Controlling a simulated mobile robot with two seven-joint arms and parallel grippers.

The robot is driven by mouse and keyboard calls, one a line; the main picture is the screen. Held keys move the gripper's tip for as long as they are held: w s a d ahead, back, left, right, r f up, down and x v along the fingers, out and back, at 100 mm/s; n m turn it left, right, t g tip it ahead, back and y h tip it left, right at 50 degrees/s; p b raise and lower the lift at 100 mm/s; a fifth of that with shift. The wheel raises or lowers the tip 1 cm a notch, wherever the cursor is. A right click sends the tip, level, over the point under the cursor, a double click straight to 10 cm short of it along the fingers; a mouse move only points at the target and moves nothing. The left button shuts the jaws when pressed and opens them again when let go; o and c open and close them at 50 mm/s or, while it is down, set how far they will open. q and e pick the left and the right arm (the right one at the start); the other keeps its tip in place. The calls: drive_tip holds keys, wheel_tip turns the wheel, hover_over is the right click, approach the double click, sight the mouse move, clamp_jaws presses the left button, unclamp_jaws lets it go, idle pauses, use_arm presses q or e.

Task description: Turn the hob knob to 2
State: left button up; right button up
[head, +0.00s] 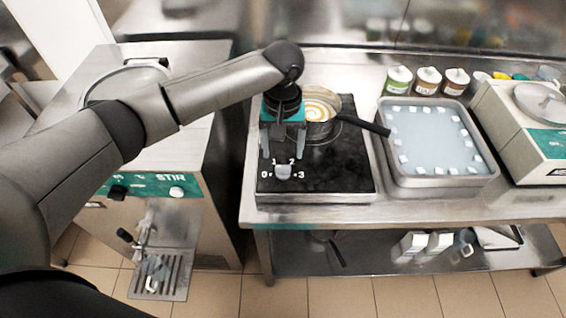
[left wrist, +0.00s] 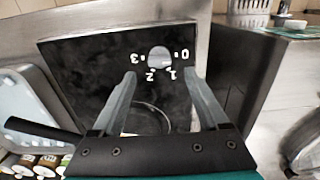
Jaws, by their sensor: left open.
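The hob knob (head: 283,172) is a small pale grey knob on the front of the black hob (head: 330,177), with white marks 0, 1, 2 and 3 around it. My left gripper (head: 283,156) is open and points down at the knob, its fingertips to either side. In the left wrist view the knob (left wrist: 160,58) shows just beyond and between the two open fingertips (left wrist: 160,76), with no clear contact. I cannot tell which number the knob points to. My right gripper is not in view.
A pan (head: 318,128) with a black handle (head: 362,124) stands on the hob behind my left gripper. A steel tray (head: 437,183) of pale liquid with white cubes is to the right. Several lidded jars (head: 427,80) stand behind it. A steel machine marked STIR (head: 160,185) stands left.

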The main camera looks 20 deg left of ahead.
sight(283, 167)
use_arm(q)
drive_tip(key=shift+f+b, duration=0.3)
drive_tip(key=shift+f, duration=2.5)
clamp_jaws()
